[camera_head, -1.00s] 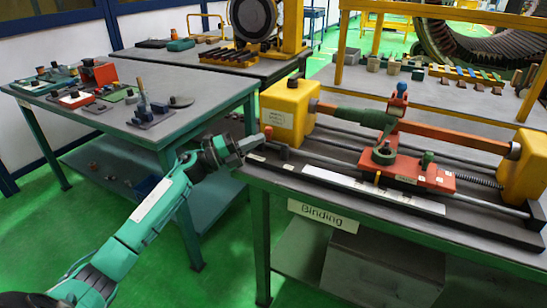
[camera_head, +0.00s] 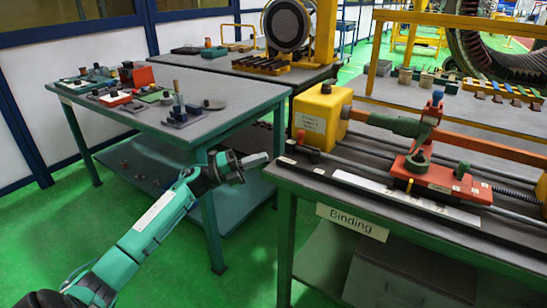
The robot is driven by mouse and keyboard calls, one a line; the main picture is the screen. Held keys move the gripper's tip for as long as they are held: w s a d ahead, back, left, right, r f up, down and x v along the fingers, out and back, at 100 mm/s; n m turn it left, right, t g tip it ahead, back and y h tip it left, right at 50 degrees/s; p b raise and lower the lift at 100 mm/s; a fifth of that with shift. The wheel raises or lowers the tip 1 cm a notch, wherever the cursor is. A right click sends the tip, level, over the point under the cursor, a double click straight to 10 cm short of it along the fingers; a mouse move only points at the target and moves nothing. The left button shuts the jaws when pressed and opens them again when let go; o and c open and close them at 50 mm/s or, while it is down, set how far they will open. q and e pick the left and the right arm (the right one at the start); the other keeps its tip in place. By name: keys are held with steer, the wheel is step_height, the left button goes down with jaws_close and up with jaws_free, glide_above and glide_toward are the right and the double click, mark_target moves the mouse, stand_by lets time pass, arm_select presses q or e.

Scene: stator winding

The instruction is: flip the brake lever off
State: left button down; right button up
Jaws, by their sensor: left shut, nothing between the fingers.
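The winding machine lies on the bench marked "Binding" (camera_head: 352,221), with a yellow end block (camera_head: 318,118) at its left. A small lever with a dark reddish knob (camera_head: 300,136) stands at the block's front left; it is too small to tell its exact position. I cannot tell for certain that it is the brake lever. My left gripper (camera_head: 257,160) is shut and empty, just left of the bench's near left corner, apart from the lever. My right gripper is not in view.
A red carriage (camera_head: 440,181) with a green handle sits on the machine's rails. A second table (camera_head: 228,119) with small parts on it stands at the left. Green floor (camera_head: 135,215) is open in front of that table.

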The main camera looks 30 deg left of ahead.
arm_select(q)
steer(key=shift+a+r+v, duration=0.1)
steer(key=shift+v, duration=0.9)
steer(key=shift+a+r+v, duration=0.1)
steer(key=shift+r+v, duration=0.05)
steer(key=shift+v, duration=0.85)
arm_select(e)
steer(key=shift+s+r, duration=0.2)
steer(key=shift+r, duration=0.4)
arm_select(q)
steer(key=shift+w, duration=0.1)
